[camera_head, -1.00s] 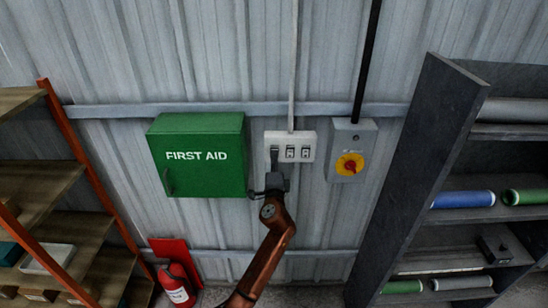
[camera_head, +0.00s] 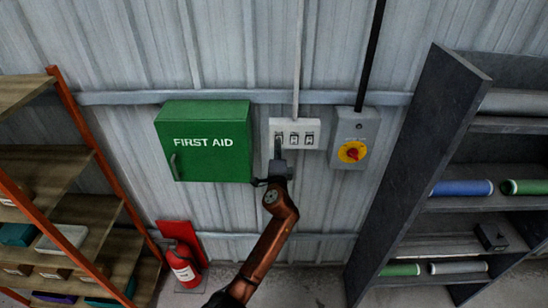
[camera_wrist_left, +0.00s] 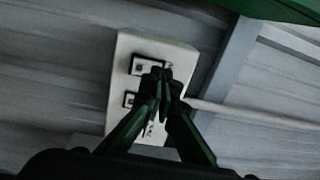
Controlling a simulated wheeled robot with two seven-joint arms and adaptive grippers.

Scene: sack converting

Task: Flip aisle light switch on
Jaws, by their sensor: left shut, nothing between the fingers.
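A white switch plate (camera_head: 297,125) with three switches in a row is on the corrugated wall. Its labels are too small to read. My left gripper (camera_head: 278,147) is shut and empty, with its fingertips pointing up at the leftmost switch, which they partly cover. In the left wrist view, the closed fingertips (camera_wrist_left: 161,78) lie over the plate (camera_wrist_left: 125,60), with switches showing beside and behind them. I cannot tell whether the fingertips touch a switch, nor which way the leftmost one is set. My right gripper is not in view.
A green first aid box (camera_head: 205,160) is left of the plate. A grey box with a red and yellow rotary knob (camera_head: 352,152) is to the right. Shelves stand at both sides, and a fire extinguisher (camera_head: 183,265) is low at the left.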

